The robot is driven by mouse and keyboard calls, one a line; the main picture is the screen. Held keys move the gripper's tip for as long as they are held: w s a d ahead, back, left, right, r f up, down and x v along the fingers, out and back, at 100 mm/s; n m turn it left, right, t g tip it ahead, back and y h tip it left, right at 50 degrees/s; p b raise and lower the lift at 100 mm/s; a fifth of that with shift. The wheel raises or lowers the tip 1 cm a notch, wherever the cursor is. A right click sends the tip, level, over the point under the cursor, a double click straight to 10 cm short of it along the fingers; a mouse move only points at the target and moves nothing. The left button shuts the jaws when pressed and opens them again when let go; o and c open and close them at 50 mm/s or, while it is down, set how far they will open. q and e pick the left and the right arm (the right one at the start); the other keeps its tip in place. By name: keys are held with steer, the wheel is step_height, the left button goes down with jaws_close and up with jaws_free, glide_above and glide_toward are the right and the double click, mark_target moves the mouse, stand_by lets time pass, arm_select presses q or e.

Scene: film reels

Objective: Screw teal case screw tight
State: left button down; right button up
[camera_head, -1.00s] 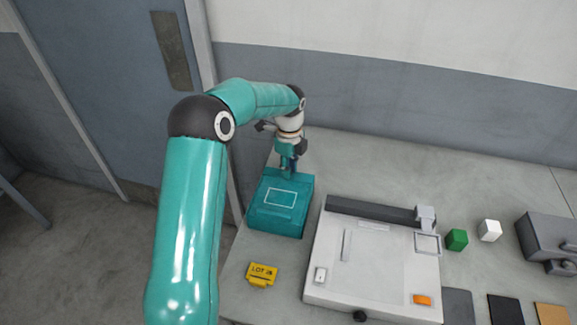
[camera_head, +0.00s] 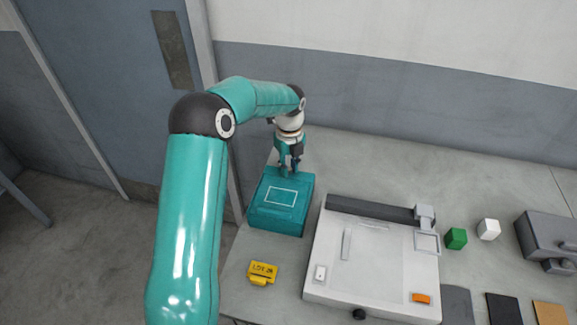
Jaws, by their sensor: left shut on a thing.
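The teal case (camera_head: 275,217) sits shut near the left edge of the table, with a white rectangle outlined on its lid. My left gripper (camera_head: 289,172) points down at the far edge of the case lid. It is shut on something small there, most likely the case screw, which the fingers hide. I cannot tell how far in the screw is. My right gripper is not in view.
Further right are a green block (camera_head: 456,238), a white block (camera_head: 489,229) and a grey device (camera_head: 548,240). The table behind is clear.

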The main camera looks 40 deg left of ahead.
arm_select(q)
steer(key=shift+s+f, duration=0.1)
steer(key=c, duration=1)
jaws_free()
steer(key=shift+a, duration=0.1)
steer(key=shift+c, duration=0.2)
steer(key=shift+r, duration=0.45)
step_height(320, 180, up, 11)
